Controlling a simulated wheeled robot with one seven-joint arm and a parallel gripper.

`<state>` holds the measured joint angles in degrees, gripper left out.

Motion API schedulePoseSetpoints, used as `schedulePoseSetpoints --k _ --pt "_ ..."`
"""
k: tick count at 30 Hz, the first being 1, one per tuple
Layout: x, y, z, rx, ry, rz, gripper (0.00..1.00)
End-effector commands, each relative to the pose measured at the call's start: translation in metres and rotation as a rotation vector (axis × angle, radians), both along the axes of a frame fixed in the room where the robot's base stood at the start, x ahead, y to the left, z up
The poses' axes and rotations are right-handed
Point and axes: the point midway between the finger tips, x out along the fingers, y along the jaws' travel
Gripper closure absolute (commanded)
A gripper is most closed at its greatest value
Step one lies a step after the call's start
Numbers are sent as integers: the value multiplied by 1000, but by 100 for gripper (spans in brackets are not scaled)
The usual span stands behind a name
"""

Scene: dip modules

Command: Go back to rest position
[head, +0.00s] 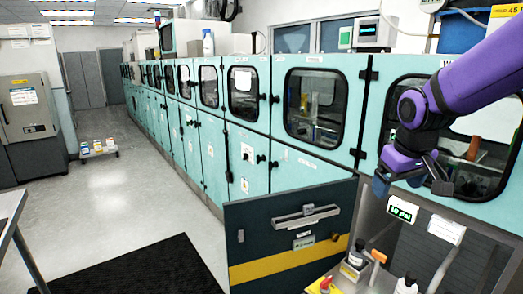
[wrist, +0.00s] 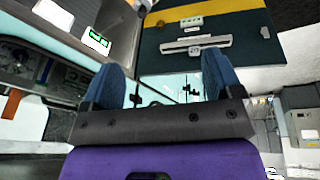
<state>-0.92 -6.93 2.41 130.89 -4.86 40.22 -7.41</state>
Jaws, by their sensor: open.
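My purple arm reaches in from the upper right in the head view, and my gripper (head: 402,180) hangs in front of the teal cabinets, above the open compartment. In the wrist view my gripper (wrist: 158,85) shows two blue fingers set well apart with nothing between them. It is open and holds nothing.
A dark door with a yellow stripe (head: 290,262) stands open below and left of my gripper. Bottles (head: 406,285) and a small box (head: 350,270) sit in the compartment below. A long row of teal cabinets (head: 240,140) runs back. The floor (head: 110,195) at left is largely clear.

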Motion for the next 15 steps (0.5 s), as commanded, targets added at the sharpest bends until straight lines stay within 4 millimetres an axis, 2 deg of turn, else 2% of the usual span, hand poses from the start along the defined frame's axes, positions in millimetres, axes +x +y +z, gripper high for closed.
schedulePoseSetpoints --k 1,6,15 --pt "-14 -2 12 7 -19 -17 15" --pt "-59 -6 37 29 -61 -69 15" --pt "-139 -11 62 82 -134 -156 15"
